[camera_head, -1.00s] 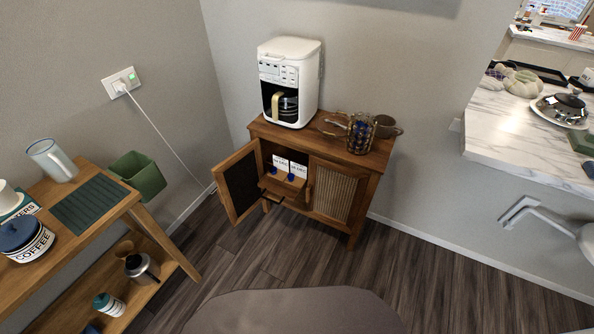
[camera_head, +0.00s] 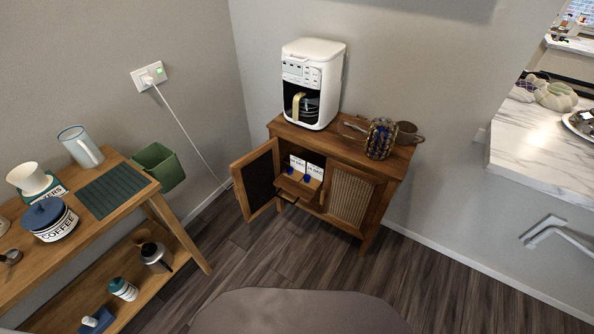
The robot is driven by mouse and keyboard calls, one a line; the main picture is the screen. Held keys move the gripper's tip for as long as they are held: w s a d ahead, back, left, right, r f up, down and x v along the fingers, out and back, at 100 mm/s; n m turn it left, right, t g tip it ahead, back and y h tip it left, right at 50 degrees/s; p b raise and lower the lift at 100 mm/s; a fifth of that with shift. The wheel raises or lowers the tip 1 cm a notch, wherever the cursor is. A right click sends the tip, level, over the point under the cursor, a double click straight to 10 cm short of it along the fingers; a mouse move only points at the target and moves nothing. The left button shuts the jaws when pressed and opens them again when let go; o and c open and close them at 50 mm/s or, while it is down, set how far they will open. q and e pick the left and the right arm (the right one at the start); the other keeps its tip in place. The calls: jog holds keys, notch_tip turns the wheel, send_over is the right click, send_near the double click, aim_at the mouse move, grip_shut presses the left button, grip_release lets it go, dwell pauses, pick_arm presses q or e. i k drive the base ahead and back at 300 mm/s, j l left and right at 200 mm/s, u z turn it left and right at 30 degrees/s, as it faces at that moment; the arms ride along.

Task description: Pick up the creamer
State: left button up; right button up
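I cannot tell for certain which item is the creamer. A small white bottle with a teal cap (camera_head: 123,289) lies tilted in the picture on the lower shelf of the wooden cart at left; its label is too small to read. Two white boxes with dark print (camera_head: 306,167) stand inside the open cane cabinet (camera_head: 352,200), with small blue items in front of them. Neither of my grippers is in view.
The cabinet's left door (camera_head: 256,180) stands open. A white coffee maker (camera_head: 313,82), a pod holder (camera_head: 381,138) and a brown mug (camera_head: 407,133) stand on top. A metal pot (camera_head: 155,257) is near the bottle. The dark floor (camera_head: 450,285) is clear at right.

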aim_at(298, 165)
jog(key=i+j+z, duration=0.1)
jog(key=j+z, duration=0.2)
jog(key=z, duration=0.2)
jog(key=j+z, duration=0.7)
jog(key=z, duration=0.25)
jog(key=i, duration=0.05)
